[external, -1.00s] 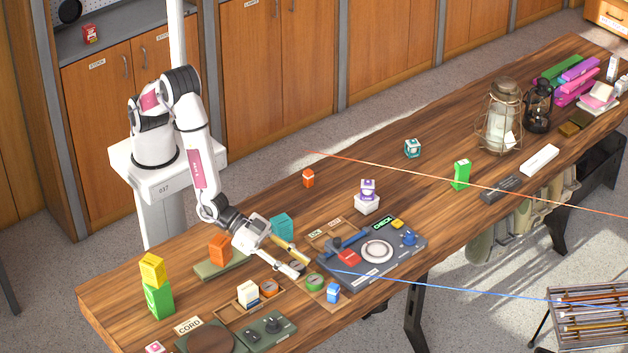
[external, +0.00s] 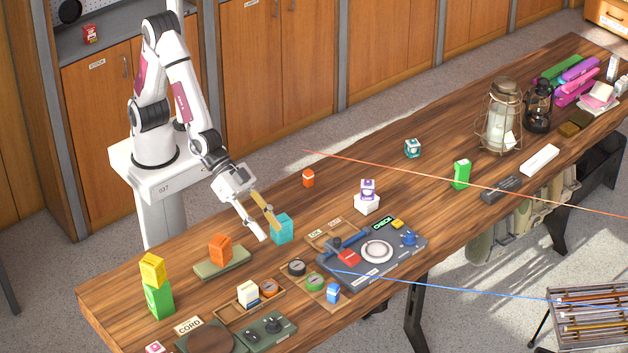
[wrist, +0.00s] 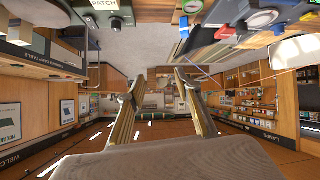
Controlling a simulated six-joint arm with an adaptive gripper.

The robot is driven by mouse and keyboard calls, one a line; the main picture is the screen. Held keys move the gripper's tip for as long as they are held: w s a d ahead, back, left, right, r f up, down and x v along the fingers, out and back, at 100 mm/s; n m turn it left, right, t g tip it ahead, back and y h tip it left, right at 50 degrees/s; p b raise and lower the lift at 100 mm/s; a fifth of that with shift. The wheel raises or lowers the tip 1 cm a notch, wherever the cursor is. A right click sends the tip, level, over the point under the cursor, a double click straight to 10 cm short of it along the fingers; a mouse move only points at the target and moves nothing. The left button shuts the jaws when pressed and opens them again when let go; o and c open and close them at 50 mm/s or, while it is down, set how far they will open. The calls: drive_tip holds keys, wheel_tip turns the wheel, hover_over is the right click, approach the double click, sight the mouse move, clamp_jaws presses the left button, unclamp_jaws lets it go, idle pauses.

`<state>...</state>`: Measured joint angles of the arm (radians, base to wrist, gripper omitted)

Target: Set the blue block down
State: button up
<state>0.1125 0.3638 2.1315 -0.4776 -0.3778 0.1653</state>
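A small blue block (external: 333,293) with a white marking stands at the front of the bench, beside the green round compass (external: 314,282) and in front of the grey check board (external: 350,279). My gripper (external: 270,234) is in the air back and left of the block, close to the teal block (external: 282,229). Its two fingers are apart with nothing between them. In the wrist view my gripper (wrist: 159,76) also shows spread fingers with only distant room between them.
An orange block (external: 220,249) sits on a green pad at left. A yellow block (external: 152,270) is stacked on a green one (external: 159,300). A black compass (external: 297,267) lies near the wooden trays. Lanterns (external: 501,118) stand far right.

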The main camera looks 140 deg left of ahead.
drive_tip(key=s+d+r+m+g+h, duration=0.1)
drive_tip(key=s+r, duration=0.4)
drive_tip(key=s, duration=0.3)
drive_tip(key=s+d+r+m+g+h, duration=0.1)
drive_tip(key=s+r, duration=0.3)
drive_tip(key=s, duration=0.4)
drive_tip(key=s+a+g, duration=0.2)
drive_tip(key=s, duration=1)
drive_tip(key=s+a+m+g+y, duration=0.1)
drive_tip(key=s+a, duration=0.1)
drive_tip(key=s, duration=1)
drive_tip(key=shift+s+a+r+g, duration=0.15)
drive_tip(key=shift+s+a+g, duration=0.15)
drive_tip(key=shift+g, duration=0.1)
